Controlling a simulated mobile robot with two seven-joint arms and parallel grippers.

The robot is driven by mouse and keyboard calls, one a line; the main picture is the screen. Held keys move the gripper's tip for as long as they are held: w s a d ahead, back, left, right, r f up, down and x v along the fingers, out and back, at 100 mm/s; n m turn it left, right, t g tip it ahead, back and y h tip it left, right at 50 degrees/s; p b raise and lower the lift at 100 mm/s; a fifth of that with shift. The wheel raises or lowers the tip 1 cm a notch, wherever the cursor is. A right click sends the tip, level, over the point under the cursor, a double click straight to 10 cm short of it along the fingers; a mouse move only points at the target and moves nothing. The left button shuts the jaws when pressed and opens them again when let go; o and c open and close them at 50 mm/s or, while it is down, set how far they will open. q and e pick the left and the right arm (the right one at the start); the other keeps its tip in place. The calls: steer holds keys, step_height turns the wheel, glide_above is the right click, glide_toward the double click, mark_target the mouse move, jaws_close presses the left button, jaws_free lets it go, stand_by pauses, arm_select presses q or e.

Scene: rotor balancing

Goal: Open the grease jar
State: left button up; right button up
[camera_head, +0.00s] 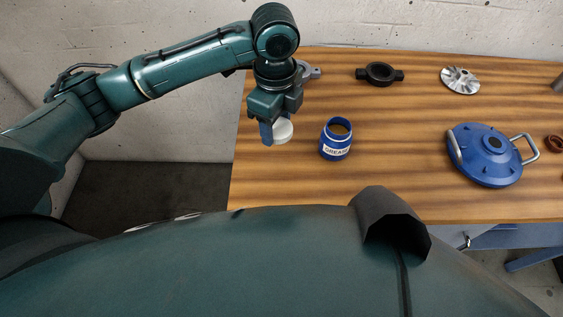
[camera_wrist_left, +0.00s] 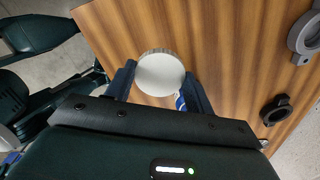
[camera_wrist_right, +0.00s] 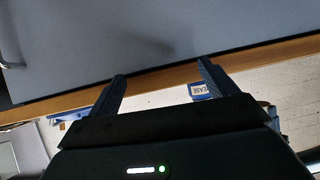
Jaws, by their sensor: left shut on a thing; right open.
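The blue grease jar (camera_head: 336,140) stands upright on the wooden table with its mouth uncovered and its label facing me. My left gripper (camera_head: 277,133) is shut on a round white lid (camera_head: 284,130), to the left of the jar and apart from it. In the left wrist view the lid (camera_wrist_left: 160,73) sits between the two fingers, and a bit of the blue jar (camera_wrist_left: 181,103) shows behind the right finger. My right gripper (camera_wrist_right: 162,82) is open and empty.
On the table (camera_head: 400,205) a blue round cover with metal handles (camera_head: 485,155) lies to the right. A black ring part (camera_head: 380,74), a silver impeller (camera_head: 460,80) and a grey part (camera_head: 309,71) lie along the back. The wood between jar and blue cover is clear.

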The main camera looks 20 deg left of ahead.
arm_select(q)
steer(key=shift+d+f+m, duration=0.15)
steer(key=shift+d+m, duration=0.05)
steer(key=shift+m, duration=0.4)
steer(key=shift+d+f+m, duration=0.15)
steer(key=shift+m, duration=0.45)
steer(key=shift+f, duration=0.3)
steer(key=shift+m, duration=0.3)
step_height(320, 180, down, 10)
steer(key=shift+w+r+b, duration=0.1)
steer(key=shift+r+b, duration=0.15)
steer(key=shift+b, duration=0.05)
steer(key=shift+f, duration=0.15)
steer(key=o, duration=1.1)
steer(key=shift+c, duration=0.2)
step_height(320, 180, up, 12)
steer(key=shift+r, duration=0.2)
